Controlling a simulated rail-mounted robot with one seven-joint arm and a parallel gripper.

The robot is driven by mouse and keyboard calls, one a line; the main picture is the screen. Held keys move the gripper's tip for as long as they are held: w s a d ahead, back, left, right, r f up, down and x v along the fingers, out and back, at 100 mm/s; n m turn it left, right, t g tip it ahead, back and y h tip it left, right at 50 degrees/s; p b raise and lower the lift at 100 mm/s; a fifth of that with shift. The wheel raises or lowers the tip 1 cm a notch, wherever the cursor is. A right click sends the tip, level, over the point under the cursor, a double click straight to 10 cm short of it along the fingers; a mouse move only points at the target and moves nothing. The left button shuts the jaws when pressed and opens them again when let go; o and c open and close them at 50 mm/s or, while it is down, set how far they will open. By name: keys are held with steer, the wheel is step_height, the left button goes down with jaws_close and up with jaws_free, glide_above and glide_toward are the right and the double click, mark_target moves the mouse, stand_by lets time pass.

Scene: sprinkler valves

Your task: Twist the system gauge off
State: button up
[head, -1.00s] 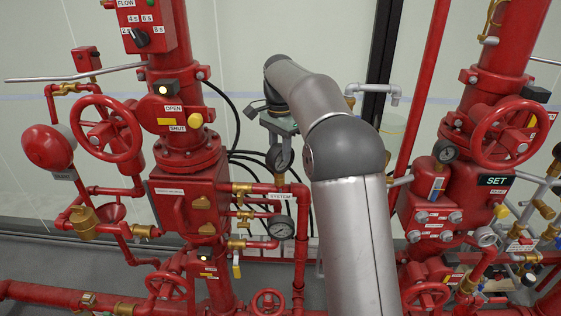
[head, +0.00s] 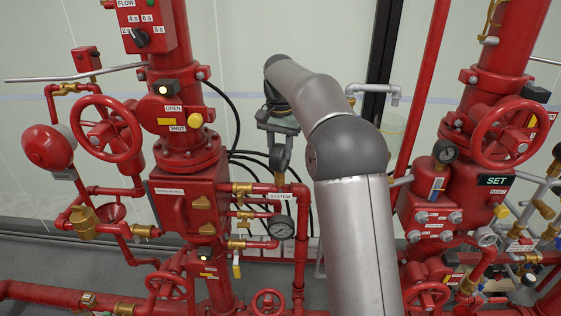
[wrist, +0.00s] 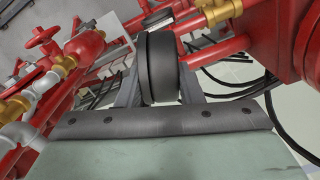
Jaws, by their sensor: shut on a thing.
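The system gauge (head: 279,157) is a dark round gauge above the SYSTEM label (head: 279,196) in the head view. It stands upright over the small fitting on the red pipe and is now seen nearly edge-on. My gripper (head: 279,142) points down from above and is shut on it. In the wrist view the gauge (wrist: 160,68) shows as a thick black disc, edge-on, between the two grey fingers of my gripper (wrist: 160,95). Its dial face is hidden there. Whether its stem still sits in the fitting cannot be told.
The red valve body (head: 190,205) stands close to the left. Black cables (head: 240,157) hang behind. Another red valve column (head: 490,80) stands right of my arm.

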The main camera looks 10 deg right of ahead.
steer(key=shift+f+n, duration=0.1)
steer(key=shift+n, duration=0.9)
steer(key=shift+n, duration=1.1)
steer(key=shift+r, duration=3.45)
